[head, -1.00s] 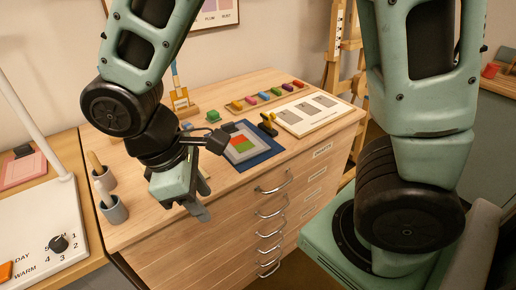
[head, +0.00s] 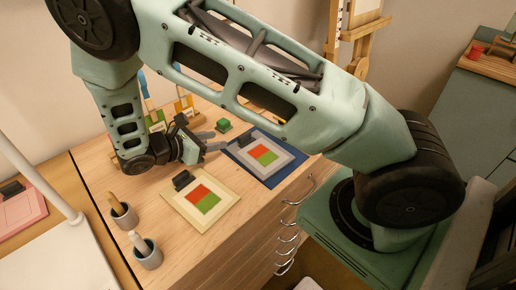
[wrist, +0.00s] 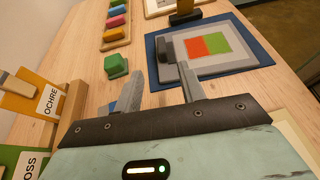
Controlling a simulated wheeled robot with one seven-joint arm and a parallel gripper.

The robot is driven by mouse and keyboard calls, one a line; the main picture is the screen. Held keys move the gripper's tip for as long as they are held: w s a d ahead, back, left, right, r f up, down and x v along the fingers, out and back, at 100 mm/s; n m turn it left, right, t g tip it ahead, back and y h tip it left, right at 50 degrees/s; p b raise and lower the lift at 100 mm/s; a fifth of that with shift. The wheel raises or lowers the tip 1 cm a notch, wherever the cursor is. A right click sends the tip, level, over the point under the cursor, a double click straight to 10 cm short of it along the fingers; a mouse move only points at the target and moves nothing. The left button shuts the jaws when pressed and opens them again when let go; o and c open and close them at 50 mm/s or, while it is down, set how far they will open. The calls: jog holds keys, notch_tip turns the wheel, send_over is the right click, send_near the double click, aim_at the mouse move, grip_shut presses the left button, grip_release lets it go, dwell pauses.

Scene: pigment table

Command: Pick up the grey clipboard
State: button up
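The grey clipboard (head: 288,158) lies flat on a blue mat (wrist: 151,64) on the wooden table. It has a dark clip at one end and a red and green patch on its face. In the wrist view the clipboard (wrist: 224,66) is ahead and to the right, with its clip end toward the fingers. My gripper (head: 214,141) is beside the clip end in the head view. In the wrist view the gripper (wrist: 160,74) has its fingers apart with nothing between them. The right finger overlaps the clip end in the picture; I cannot tell whether they touch.
A cream clipboard (head: 181,207) with a similar patch lies nearer the front. Grey cups (head: 148,258) holding tools stand at the front left. A green block (wrist: 116,66) lies just beyond the left finger. An ochre label card (wrist: 45,97) stands at the left.

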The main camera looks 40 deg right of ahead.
aim_at(243, 135)
jog(key=p+x, duration=0.1)
jog(key=x, duration=0.5)
jog(key=shift+d, duration=0.15)
jog(key=p+x, duration=0.1)
jog(key=x, duration=0.1)
jog(key=p+x, duration=0.1)
jog(key=x, duration=0.2)
jog(key=shift+s+r+p, duration=0.2)
jog(key=shift+s+p, duration=0.05)
jog(key=shift+p, duration=0.15)
jog(key=shift+d+f, duration=0.2)
jog(key=shift+d, duration=0.05)
grip_shut()
